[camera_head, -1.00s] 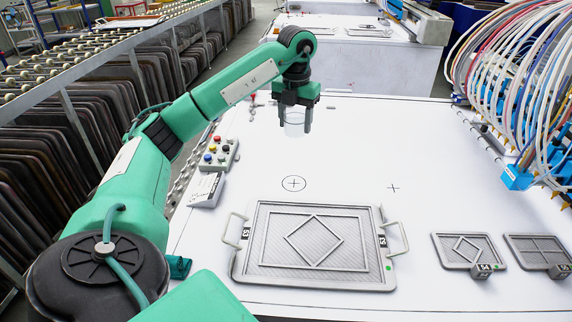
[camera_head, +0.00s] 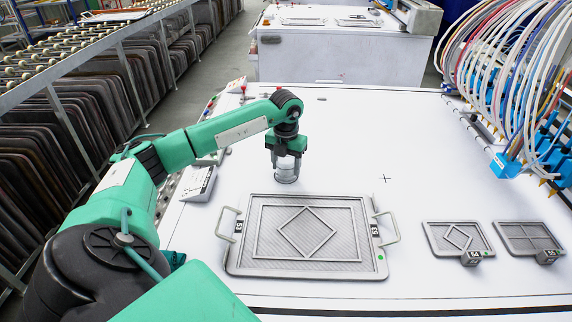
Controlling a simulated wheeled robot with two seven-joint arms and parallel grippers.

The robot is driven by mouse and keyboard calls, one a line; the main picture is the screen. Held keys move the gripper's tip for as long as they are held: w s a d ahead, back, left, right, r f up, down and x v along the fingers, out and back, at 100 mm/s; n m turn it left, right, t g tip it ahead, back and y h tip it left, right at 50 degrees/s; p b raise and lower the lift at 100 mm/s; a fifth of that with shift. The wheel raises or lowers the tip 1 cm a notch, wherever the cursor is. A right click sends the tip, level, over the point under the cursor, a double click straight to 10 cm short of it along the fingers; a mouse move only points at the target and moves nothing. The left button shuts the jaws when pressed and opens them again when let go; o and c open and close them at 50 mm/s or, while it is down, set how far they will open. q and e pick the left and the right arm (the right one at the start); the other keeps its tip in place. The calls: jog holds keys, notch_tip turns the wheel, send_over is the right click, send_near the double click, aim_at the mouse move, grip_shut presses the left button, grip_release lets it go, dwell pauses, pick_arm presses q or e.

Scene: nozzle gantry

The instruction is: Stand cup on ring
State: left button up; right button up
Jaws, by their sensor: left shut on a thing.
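My left gripper (camera_head: 285,160) is shut on a clear cup (camera_head: 286,172) and points straight down. The cup is upright, low at the white table top, just behind the large framed tray. The drawn ring on the table is hidden behind or under the cup, with only a trace of line at the cup's base. I cannot tell whether the cup touches the table. A plain cross mark (camera_head: 384,178) lies on the table to the right of the cup. My right gripper is not in view.
A large grey tray (camera_head: 236,262) with two handles lies in front of the cup. Two small trays (camera_head: 432,240) (camera_head: 508,238) lie at the right. Hoses and blue nozzles (camera_head: 506,164) hang at the right. A white box (camera_head: 198,184) stands left of the cup. The table's back middle is clear.

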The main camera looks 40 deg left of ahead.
pick_arm(q)
jog(key=shift+f, duration=0.25)
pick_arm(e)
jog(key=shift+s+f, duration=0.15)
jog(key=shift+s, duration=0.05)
pick_arm(q)
jog(key=o, duration=0.5)
jog(key=shift+f, duration=0.15)
jog(key=o, duration=0.4)
jog(key=shift+o, duration=0.3)
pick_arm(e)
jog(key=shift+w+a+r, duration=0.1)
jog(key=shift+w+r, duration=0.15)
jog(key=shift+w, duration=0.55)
